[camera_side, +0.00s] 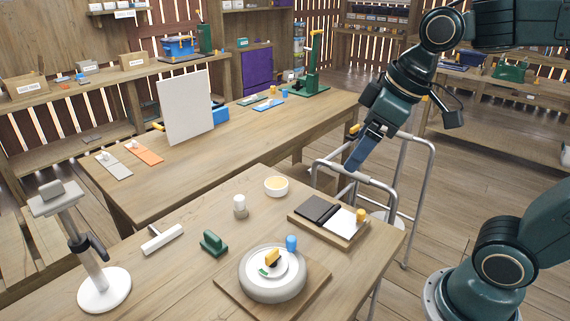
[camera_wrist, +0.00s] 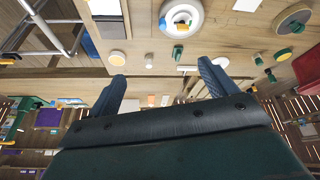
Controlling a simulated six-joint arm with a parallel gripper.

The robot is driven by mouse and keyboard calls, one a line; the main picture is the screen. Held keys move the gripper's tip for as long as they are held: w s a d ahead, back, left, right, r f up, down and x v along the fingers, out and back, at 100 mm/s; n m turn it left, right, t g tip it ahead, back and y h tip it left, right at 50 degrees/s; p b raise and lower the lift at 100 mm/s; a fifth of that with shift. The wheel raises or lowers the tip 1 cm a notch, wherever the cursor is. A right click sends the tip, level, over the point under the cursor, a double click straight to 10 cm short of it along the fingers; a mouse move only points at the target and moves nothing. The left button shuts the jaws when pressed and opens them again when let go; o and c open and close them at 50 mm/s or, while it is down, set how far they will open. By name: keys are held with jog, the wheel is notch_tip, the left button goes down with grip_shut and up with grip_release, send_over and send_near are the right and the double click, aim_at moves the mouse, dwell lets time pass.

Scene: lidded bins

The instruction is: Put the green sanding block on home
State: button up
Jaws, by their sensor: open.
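A green sanding block (camera_side: 213,242) with a raised grip sits on the near wooden table, left of a round grey turntable. A green piece, likely the same block (camera_wrist: 177,52), shows beside the white disc in the wrist view. The turntable (camera_side: 272,285) carries a white disc with a small yellow-and-green piece (camera_side: 271,259) and has a blue knob (camera_side: 291,243) at its edge. No spot marked as home is readable. My gripper (camera_side: 356,160) is above and beyond the table's far right edge, well away from the block. In the wrist view its fingers (camera_wrist: 162,85) are apart and empty.
A metal walker frame (camera_side: 404,190) stands close to my gripper.

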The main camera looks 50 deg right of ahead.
jog(key=s+d+f+m, duration=0.2)
jog(key=s+m, duration=0.1)
jog(key=s, duration=0.4)
jog(key=shift+s+f+t+h, duration=0.3)
jog(key=shift+s+t+h, duration=0.05)
jog(key=shift+t+h, duration=0.05)
